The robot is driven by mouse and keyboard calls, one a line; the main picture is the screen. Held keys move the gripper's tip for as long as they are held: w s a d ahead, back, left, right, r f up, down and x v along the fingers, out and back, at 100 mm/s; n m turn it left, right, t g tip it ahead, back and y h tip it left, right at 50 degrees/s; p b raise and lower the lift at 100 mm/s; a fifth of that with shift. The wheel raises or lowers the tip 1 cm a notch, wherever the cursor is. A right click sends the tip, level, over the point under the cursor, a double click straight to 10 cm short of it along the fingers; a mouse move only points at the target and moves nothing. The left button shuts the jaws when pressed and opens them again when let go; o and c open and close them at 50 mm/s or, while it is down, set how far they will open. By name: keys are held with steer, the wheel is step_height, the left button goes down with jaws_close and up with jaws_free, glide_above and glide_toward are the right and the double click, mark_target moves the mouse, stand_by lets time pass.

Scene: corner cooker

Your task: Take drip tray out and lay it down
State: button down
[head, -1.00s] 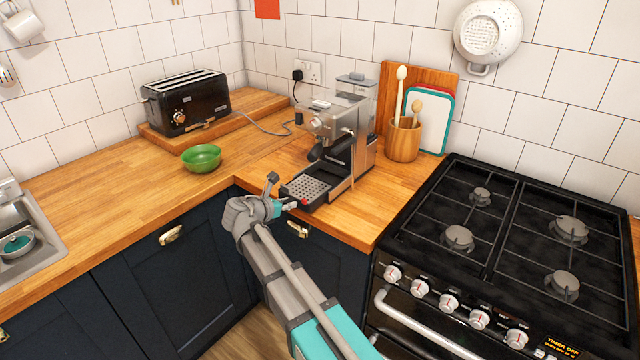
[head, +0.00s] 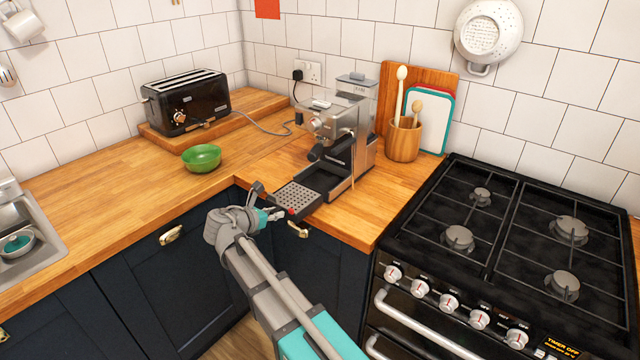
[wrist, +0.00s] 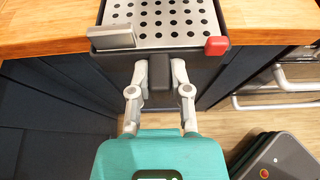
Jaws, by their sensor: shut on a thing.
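The drip tray (head: 297,197) has a perforated metal top and a dark body. It is slid part way out of the espresso machine (head: 342,140), and its front end reaches the counter's front edge. In the wrist view the drip tray (wrist: 172,22) fills the top middle, with a grey tab at its left corner and a red piece at its right. My gripper (head: 274,214) is at the tray's front, and in the wrist view (wrist: 160,75) its fingers are shut on the tray's dark front handle.
A green bowl (head: 201,158) stands on the wooden counter (head: 110,190) to the left, with bare wood around it. A toaster (head: 186,102) is behind it. A black gas cooker (head: 520,240) is at the right. A utensil pot (head: 403,140) stands beside the machine.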

steer(key=shift+s, duration=0.1)
steer(key=shift+s+a, duration=0.5)
steer(key=shift+s, duration=0.05)
stand_by(0.3)
steer(key=s+a, duration=1)
steer(key=s, duration=0.2)
steer(key=shift+s, duration=0.25)
steer(key=shift+d, duration=0.1)
